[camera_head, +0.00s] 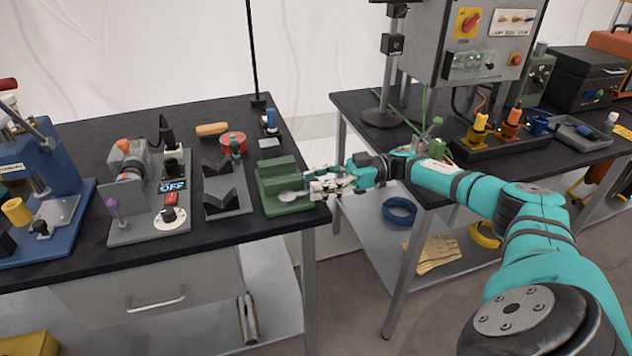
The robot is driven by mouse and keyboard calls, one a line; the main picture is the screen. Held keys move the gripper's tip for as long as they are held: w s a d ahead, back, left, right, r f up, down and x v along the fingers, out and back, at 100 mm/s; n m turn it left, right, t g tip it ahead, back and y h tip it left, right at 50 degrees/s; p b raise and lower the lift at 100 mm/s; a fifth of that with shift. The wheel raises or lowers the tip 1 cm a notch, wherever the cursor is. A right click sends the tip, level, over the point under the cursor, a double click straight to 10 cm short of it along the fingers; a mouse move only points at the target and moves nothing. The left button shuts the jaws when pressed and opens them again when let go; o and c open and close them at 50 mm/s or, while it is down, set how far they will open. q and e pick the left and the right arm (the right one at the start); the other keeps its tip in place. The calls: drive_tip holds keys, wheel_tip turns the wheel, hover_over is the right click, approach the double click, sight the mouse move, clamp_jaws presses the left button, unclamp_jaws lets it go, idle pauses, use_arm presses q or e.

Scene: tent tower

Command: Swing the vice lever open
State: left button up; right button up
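The green vice (276,168) sits at the right front corner of the left black-topped bench. Its silver lever (290,196) lies low on the vice's front part and points right, toward my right gripper. My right gripper (314,187) reaches in from the right, with its fingertips at the lever's right end, just at the bench's edge. The fingers cover that end, so I cannot tell whether they are closed on it or only beside it. My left gripper is not in view.
Grey V-blocks (224,190) stand just left of the vice. Farther left are a grey switch panel (150,196) and a blue press (50,190). A red tin (233,143) is behind. The right bench (365,110) stands across a gap, under my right arm.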

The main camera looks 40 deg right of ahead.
drive_tip(key=shift+w+a, duration=0.1)
drive_tip(key=shift+a, duration=0.2)
drive_tip(key=shift+d, duration=0.1)
drive_tip(key=v, duration=0.8)
idle(0.6)
